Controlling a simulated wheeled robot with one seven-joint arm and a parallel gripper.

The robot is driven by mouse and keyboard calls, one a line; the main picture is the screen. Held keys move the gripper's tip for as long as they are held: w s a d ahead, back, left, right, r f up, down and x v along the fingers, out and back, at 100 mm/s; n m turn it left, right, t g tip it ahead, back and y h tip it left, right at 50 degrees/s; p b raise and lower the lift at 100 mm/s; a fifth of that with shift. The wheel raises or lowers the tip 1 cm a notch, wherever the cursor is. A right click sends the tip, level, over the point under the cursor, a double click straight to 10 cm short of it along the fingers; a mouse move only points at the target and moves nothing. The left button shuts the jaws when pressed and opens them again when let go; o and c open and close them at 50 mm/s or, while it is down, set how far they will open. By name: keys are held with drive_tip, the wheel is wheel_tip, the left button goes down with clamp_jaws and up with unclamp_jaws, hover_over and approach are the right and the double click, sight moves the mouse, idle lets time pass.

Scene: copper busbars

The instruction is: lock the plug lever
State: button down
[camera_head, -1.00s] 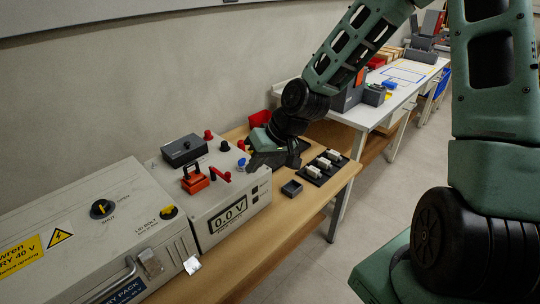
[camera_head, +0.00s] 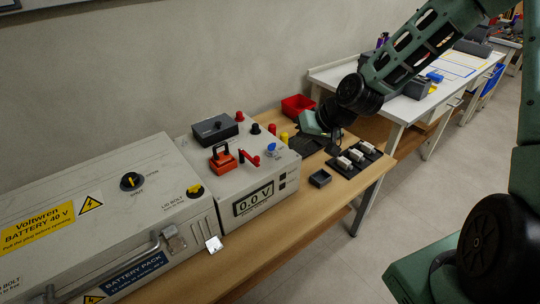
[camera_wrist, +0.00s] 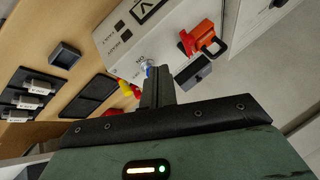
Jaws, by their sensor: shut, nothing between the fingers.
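The orange plug (camera_head: 222,157) with its handle loop stands upright on top of the white meter box (camera_head: 205,180). The red lever (camera_head: 250,158) sticks out beside the plug, toward the right. In the wrist view the plug (camera_wrist: 212,42) and red lever (camera_wrist: 188,42) show at the upper right. My gripper (camera_head: 333,146) is past the right end of the meter box, apart from the lever and holding nothing. In the wrist view its fingers (camera_wrist: 157,85) are together. I cannot tell from these frames whether the lever is latched.
The box display (camera_head: 253,199) reads 0.0 V. A blue knob (camera_head: 271,149), coloured posts and a dark grey block (camera_head: 215,128) share its top. The battery case (camera_head: 110,215) stands left. A small dark tray (camera_head: 320,178) and a rack (camera_head: 356,159) of pale blocks lie right.

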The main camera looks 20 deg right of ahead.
drive_tip(key=w+a+f, duration=0.3)
drive_tip(key=a+f, duration=0.2)
drive_tip(key=a, duration=0.1)
drive_tip(key=shift+w+a+p, duration=0.2)
drive_tip(key=shift+a+p, duration=0.1)
drive_tip(key=shift+p, duration=0.05)
drive_tip(key=shift+f, duration=0.1)
